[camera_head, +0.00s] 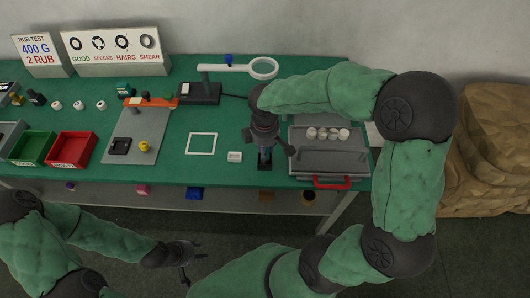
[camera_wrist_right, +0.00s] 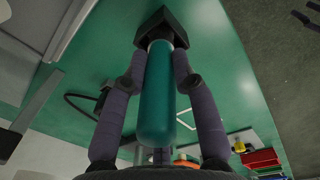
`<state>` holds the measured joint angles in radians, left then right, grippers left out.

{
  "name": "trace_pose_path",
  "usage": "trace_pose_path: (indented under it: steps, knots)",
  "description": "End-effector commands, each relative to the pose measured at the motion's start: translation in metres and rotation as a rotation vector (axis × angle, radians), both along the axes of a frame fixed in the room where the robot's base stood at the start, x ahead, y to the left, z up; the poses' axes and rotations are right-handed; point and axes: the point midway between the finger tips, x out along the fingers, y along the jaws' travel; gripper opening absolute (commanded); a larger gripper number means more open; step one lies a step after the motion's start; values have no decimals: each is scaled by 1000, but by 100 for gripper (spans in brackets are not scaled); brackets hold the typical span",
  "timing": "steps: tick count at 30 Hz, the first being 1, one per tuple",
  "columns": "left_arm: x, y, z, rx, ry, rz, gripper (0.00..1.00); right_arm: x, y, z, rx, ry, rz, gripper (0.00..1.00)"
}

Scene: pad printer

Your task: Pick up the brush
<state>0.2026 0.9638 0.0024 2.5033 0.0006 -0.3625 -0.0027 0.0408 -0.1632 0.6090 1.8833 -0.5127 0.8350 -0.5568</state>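The brush, with a rounded teal handle (camera_wrist_right: 157,95), stands upright in the right wrist view, its far end at a dark square block (camera_wrist_right: 163,27). My right gripper (camera_wrist_right: 160,62) has one finger on each side of the handle, and the fingertips appear to press on it near the block. In the head view my right gripper (camera_head: 265,152) points down at the table's front, largely hiding the brush; the black block (camera_head: 265,166) shows beneath it. My left gripper (camera_head: 194,262) is open and empty, low in front of the table.
A grey case with a red handle (camera_head: 332,182) lies just right of my right gripper. A small white dish (camera_head: 234,157) and a white square outline (camera_head: 202,144) are to its left. A magnifier lamp (camera_head: 263,68) stands behind. Red (camera_head: 71,149) and green (camera_head: 32,148) bins sit at left.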

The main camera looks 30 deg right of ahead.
Motion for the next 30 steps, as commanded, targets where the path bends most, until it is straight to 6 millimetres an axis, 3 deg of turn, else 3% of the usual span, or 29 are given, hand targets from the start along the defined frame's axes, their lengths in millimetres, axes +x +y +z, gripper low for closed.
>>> trace_pose_path:
  steps: [17, 24, 30]
  knots:
    - [0, 0, 2, 0, 0, 0, 40, 0, 0, 6, 0, -1, 0, 0]
    - [0, 0, 13, 0, 0, 0, 40, 1, 0, 33, 0, -4, 1, 0]
    - [0, 0, 28, 0, 0, 0, 40, -17, 20, 66, 0, -4, 4, 0]
